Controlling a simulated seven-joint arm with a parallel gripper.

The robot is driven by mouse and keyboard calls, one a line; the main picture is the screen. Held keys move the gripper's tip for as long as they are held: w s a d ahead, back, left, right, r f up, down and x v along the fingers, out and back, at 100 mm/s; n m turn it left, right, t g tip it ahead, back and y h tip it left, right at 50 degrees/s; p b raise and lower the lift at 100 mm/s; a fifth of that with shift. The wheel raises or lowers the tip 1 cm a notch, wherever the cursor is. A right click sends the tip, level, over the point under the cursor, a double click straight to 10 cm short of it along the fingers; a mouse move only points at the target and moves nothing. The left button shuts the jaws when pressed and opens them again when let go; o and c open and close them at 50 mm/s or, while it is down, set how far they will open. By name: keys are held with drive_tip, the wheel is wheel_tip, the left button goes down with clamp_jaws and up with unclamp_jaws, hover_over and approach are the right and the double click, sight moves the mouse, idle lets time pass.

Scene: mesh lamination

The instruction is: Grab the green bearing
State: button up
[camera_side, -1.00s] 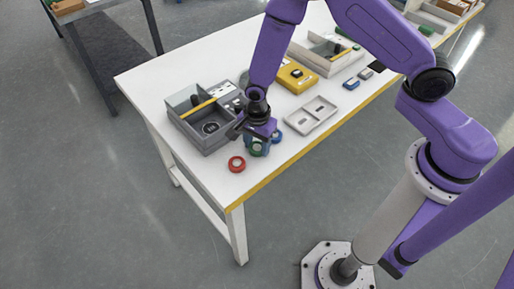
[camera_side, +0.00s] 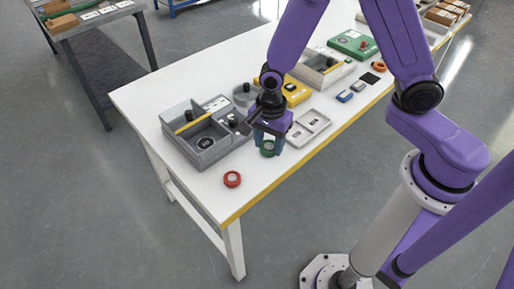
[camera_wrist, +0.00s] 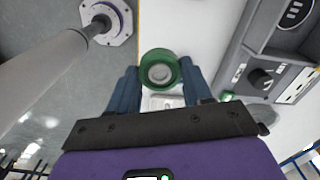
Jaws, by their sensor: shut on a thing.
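The green bearing (camera_side: 268,149) is a short green ring with a pale grey centre. It is between the blue fingers of my gripper (camera_side: 268,143), which are shut on it. In the wrist view the green bearing (camera_wrist: 160,55) sits at the fingertips, with a finger of my gripper (camera_wrist: 160,76) on each side. It looks held above the white table, near the front edge, but the gap beneath is hard to judge. A red bearing (camera_side: 232,179) lies on the table to the left, nearer the corner.
A grey box with compartments (camera_side: 207,157) stands left of my gripper. A pale two-pocket tray (camera_side: 325,121) lies close to the right. A yellow box (camera_side: 297,91) and small blue block (camera_side: 344,97) are farther right. The table's front-left corner is mostly clear.

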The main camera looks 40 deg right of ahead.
drive_tip(key=s+d+r, duration=0.3)
drive_tip(key=s+r, duration=0.1)
drive_tip(key=s, duration=0.4)
drive_tip(key=shift+s+d, duration=0.2)
drive_tip(key=shift+d, duration=0.05)
